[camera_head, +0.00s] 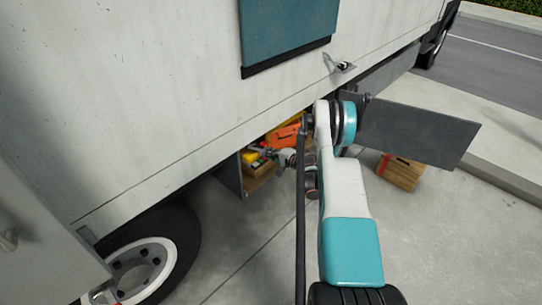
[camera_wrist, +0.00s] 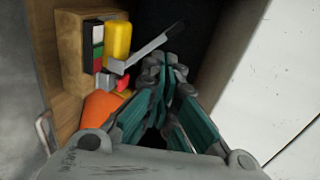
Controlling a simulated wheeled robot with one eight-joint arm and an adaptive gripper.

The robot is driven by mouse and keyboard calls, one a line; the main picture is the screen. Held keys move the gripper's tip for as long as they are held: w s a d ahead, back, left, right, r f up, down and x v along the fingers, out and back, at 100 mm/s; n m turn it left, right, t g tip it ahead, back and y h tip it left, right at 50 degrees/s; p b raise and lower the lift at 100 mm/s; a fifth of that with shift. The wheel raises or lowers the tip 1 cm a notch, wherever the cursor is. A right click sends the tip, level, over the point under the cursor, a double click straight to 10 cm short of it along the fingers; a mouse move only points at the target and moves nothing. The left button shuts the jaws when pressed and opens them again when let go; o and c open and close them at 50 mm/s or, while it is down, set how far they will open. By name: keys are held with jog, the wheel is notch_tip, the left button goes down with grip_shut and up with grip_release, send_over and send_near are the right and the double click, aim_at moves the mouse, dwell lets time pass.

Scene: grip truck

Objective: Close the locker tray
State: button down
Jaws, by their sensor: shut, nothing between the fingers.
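The locker tray is a wooden tray with tools, seen low under the truck's side in the head view (camera_head: 259,182). In the wrist view its wooden part (camera_wrist: 68,112) fills the left side. It holds a wooden box (camera_wrist: 72,50) with a yellow item (camera_wrist: 117,40), and an orange item (camera_wrist: 98,108). My gripper (camera_wrist: 165,70) is shut and empty, beside the tray's contents over a dark gap. A grey bar with a dark end lies close to its fingertips. In the head view my arm hides part of the tray; I cannot tell whether the gripper touches it.
An open grey locker door panel (camera_head: 418,130) sticks out right of my arm. The truck's wheel (camera_head: 145,268) is at lower left. The pavement between is clear.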

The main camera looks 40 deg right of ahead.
jog(key=r+b+x, duration=0.1)
jog(key=b+x, duration=0.2)
jog(key=x, duration=0.6)
jog(key=shift+w, duration=0.5)
jog(key=shift+a+f, duration=0.1)
